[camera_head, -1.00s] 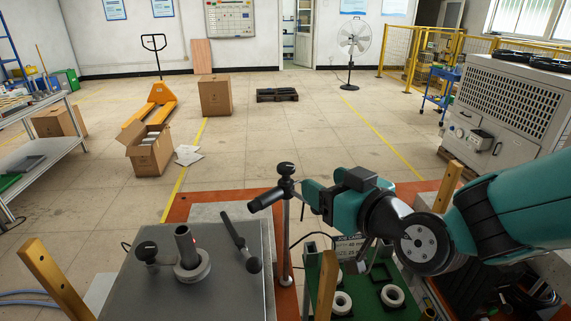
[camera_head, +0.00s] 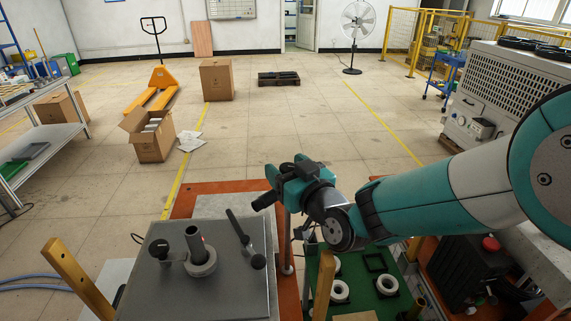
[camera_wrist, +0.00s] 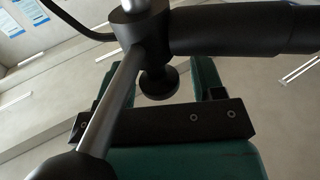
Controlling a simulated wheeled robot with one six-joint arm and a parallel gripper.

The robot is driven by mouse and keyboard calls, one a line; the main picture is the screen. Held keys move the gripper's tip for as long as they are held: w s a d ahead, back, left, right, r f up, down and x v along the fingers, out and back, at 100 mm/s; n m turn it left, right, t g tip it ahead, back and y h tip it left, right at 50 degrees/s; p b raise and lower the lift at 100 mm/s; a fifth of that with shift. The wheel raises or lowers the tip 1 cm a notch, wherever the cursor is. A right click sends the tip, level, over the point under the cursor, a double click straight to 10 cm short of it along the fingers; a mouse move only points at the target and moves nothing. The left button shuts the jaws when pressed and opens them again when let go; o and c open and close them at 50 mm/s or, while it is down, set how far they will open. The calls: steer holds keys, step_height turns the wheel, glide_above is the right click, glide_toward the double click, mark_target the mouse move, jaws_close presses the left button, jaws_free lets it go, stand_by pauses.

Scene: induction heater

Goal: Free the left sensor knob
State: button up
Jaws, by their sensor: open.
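A dark sensor stand has a metal rod and a black cylindrical sensor (camera_head: 264,201), partly hidden behind my gripper (camera_head: 279,184) in the head view. In the wrist view the rod (camera_wrist: 118,100) runs diagonally to a black clamp, and the sensor (camera_wrist: 245,30) points right. A small round black knob (camera_wrist: 160,84) hangs below the clamp. In the wrist view my gripper (camera_wrist: 158,72) is open, with one teal finger on each side of the knob. Gaps show between knob and fingers. I cannot tell whether this is the left knob.
A grey heater plate (camera_head: 190,292) stands front left, with an upright cylinder in a ring (camera_head: 200,262), a black knob (camera_head: 160,250) and a black lever (camera_head: 238,228). A green tray (camera_head: 365,298) with white rings lies right of the stand. Wooden posts (camera_head: 75,275) stand nearby.

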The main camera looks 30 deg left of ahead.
steer(key=c, duration=0.9)
steer(key=b, duration=0.3)
steer(key=shift+w+f+g, duration=0.1)
steer(key=shift+f+g, duration=0.2)
steer(key=shift+f, duration=0.1)
steer(key=shift+n+g+y+b, duration=0.3)
steer(key=shift+n+b, duration=0.1)
steer(key=shift+b, duration=0.35)
steer(key=shift+r+b, duration=0.15)
steer(key=shift+b, duration=0.2)
steer(key=shift+r+n+g, duration=0.2)
steer(key=shift+n+g, duration=0.1)
steer(key=shift+g, duration=0.2)
steer(key=o, duration=0.9)
